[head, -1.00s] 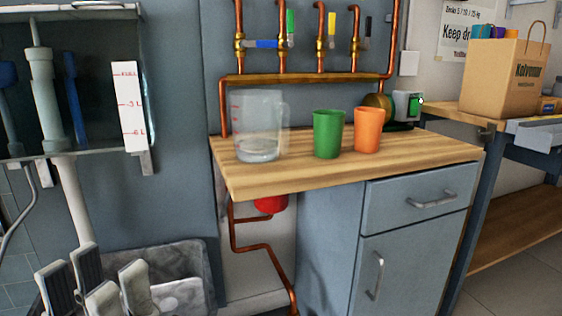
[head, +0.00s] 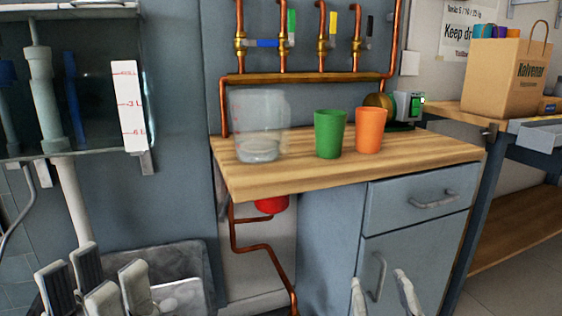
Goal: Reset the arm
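My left gripper (head: 106,272) is at the lower left, in front of a grey basin. Its pale fingers with dark pads stand upright and apart, with nothing seen between them. The tips of my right gripper (head: 382,287) show at the bottom edge, in front of the cabinet door (head: 401,257). They are apart with nothing between them; the rest of that gripper is below the picture. Neither gripper visibly holds anything.
A wooden counter (head: 262,182) carries a clear jug (head: 259,140), a green cup (head: 330,134) and an orange cup (head: 369,130). Copper pipes (head: 300,78) with valves run above. A paper bag (head: 507,80) stands on the right bench. A wall shelf (head: 80,152) overhangs the left.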

